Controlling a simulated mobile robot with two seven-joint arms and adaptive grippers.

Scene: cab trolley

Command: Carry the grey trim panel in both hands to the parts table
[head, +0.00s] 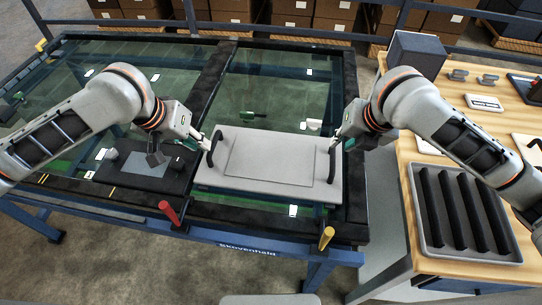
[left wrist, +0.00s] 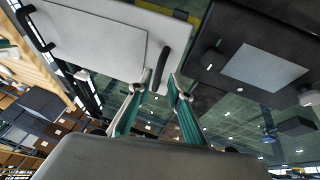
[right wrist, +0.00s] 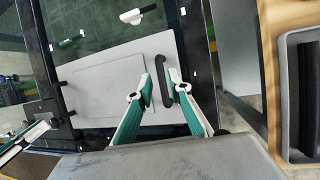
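The grey trim panel (head: 270,184) lies flat at the front right of the dark-framed glass-topped trolley, with a black bar handle at each end. My left gripper (head: 205,143) is at the left handle (head: 215,148). In the left wrist view its fingers (left wrist: 161,82) are apart, with the handle between them. My right gripper (head: 335,142) is at the right handle (head: 332,166). In the right wrist view its fingers (right wrist: 160,80) are apart, on either side of the handle. The wooden parts table (head: 407,178) stands at the right.
A grey ribbed tray (head: 431,246) lies on the table's near part. A dark box (head: 416,54) and small parts stand further back. A dark plate with a grey sheet (head: 146,171) lies left of the panel. Red (head: 168,212) and yellow (head: 326,238) handles rise from the trolley's front edge.

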